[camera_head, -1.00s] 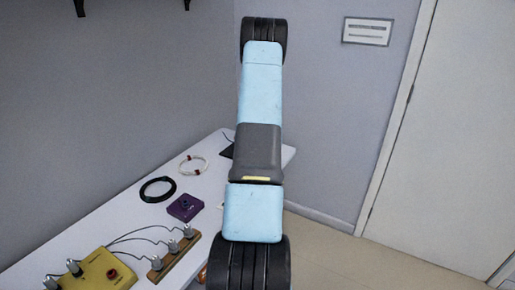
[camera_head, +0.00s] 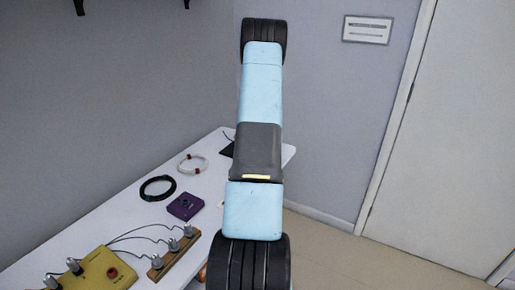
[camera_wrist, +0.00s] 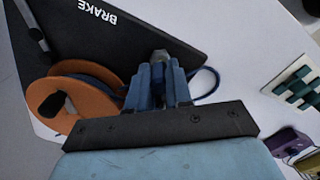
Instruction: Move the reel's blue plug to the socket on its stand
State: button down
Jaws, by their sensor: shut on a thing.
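In the wrist view, my gripper (camera_wrist: 160,75) is shut, its blue fingers close together around the blue plug (camera_wrist: 160,57). Only the plug's dark end shows past the fingertips. A blue cable (camera_wrist: 214,84) curves out to the right of the fingers. The orange reel (camera_wrist: 62,118), with a black knob, is left of the fingers. The black stand (camera_wrist: 110,38), marked BRAKE, lies beyond the fingers and reel. I cannot make out a socket on it. In the head view my arm hides the gripper, plug and reel.
The white table (camera_head: 80,243) bears a white coil (camera_head: 192,157), a black coil (camera_head: 157,178), a purple box (camera_head: 185,207), a yellow box (camera_head: 100,272) and a wooden strip with plugs (camera_head: 172,262). A green-and-white block (camera_wrist: 297,88) lies right of the gripper. A wall stands behind the table.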

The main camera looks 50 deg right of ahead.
jog(key=shift+f, duration=0.3)
jog(key=c, duration=1)
grip_release()
jog(key=shift+o, duration=0.2)
jog(key=shift+r, duration=0.15)
jog(key=shift+r, duration=3.65)
